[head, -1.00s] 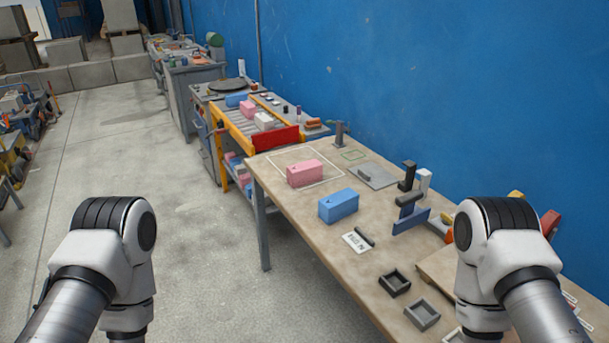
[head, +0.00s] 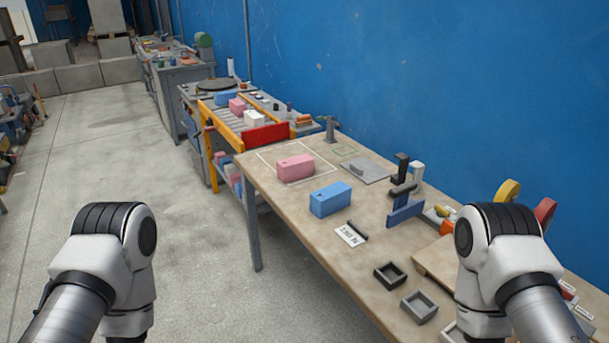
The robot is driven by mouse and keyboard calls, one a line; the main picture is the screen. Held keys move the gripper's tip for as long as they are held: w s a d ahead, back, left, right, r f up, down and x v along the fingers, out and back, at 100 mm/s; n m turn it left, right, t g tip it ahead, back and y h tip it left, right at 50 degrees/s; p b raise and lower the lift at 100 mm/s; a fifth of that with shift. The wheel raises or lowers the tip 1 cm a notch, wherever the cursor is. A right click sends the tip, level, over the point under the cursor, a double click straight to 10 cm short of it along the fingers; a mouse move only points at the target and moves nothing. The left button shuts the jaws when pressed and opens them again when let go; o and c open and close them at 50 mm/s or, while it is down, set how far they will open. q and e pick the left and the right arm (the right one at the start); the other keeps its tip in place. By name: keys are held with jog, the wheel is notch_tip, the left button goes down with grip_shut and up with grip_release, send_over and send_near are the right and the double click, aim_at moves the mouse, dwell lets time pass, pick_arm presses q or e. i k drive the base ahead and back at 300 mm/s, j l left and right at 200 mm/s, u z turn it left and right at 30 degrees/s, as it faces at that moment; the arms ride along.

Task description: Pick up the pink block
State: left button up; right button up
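A pink block (head: 295,167) lies on the workbench (head: 291,211), inside a white outlined rectangle near the bench's far left end. A blue block (head: 330,199) lies nearer to me on the same bench, apart from the pink one. Another pink block (head: 237,105) sits farther off on the yellow-framed roller stand. Both my arms show at the bottom left and bottom right, well short of the pink block. Neither gripper's fingers are in view.
The roller stand (head: 222,119) with a red plate (head: 265,136) adjoins the bench's far end. A blue clamp fixture (head: 404,211), a label card (head: 350,235) and two small trays (head: 390,275) stand on the bench. The floor (head: 190,250) left of the bench is clear.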

aim_at(292, 169)
jog(key=i+j+z, duration=0.1)
jog(key=z, duration=0.3)
jog(key=j+z, duration=0.15)
jog(key=z, duration=0.2)
jog(key=i+j+z, duration=0.1)
jog(key=z, duration=0.3)
jog(key=j+z, duration=0.2)
jog(key=z, duration=0.15)
